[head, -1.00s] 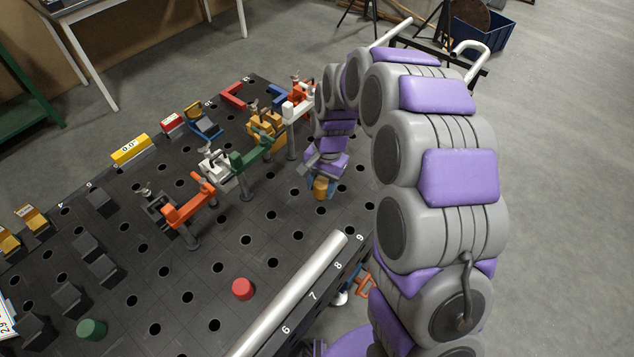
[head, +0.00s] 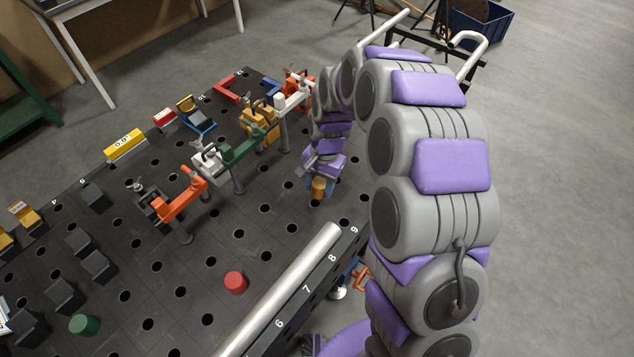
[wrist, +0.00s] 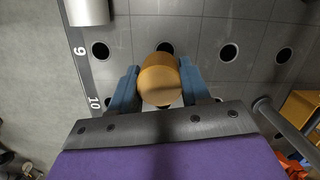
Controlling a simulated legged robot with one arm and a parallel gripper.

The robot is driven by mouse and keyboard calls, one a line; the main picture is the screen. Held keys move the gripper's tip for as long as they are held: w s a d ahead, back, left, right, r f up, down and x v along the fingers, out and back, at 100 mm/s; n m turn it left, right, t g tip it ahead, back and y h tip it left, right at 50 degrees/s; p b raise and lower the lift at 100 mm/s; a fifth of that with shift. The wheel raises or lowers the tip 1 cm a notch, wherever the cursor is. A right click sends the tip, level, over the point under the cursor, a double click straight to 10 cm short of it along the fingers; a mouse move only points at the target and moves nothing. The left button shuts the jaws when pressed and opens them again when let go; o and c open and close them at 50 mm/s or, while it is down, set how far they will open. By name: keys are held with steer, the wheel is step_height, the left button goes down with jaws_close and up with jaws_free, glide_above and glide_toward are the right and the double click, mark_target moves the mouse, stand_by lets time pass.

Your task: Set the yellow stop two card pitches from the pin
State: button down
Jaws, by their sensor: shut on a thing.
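My gripper (head: 320,194) is at the right part of the dark perforated table, close to its numbered edge. In the wrist view its two blue fingers (wrist: 160,92) are shut on a yellow-orange round stop (wrist: 159,78), one finger on each side. The stop also shows in the head view (head: 319,184), low over the table. I cannot tell whether it touches the surface or sits in a hole. A red round piece (head: 235,282) and a green round piece (head: 85,324) stand on the table. I cannot tell which thing is the pin or the card.
The perforated table (head: 205,258) has rows of open holes. Orange, white, green and yellow clamps (head: 240,150) stand left of my gripper. A silver bar (head: 285,287) lies along the numbered edge. Dark blocks (head: 98,266) and a yellow "0.0°" block (head: 125,145) are at the left.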

mark_target(317, 195)
steer(key=shift+s+a, duration=0.1)
steer(key=shift+a, duration=0.45)
steer(key=shift+d+f, duration=0.35)
steer(key=shift+d, duration=0.15)
steer(key=shift+a+f, duration=0.4)
steer(key=shift+f, duration=0.25)
steer(key=shift+s+d+f, duration=0.1)
steer(key=shift+d+f, duration=0.05)
steer(key=shift+f, duration=0.3)
steer(key=shift+f, duration=0.15)
steer(key=shift+f, duration=0.2)
steer(key=shift+f, duration=0.3)
steer(key=shift+f, duration=0.2)
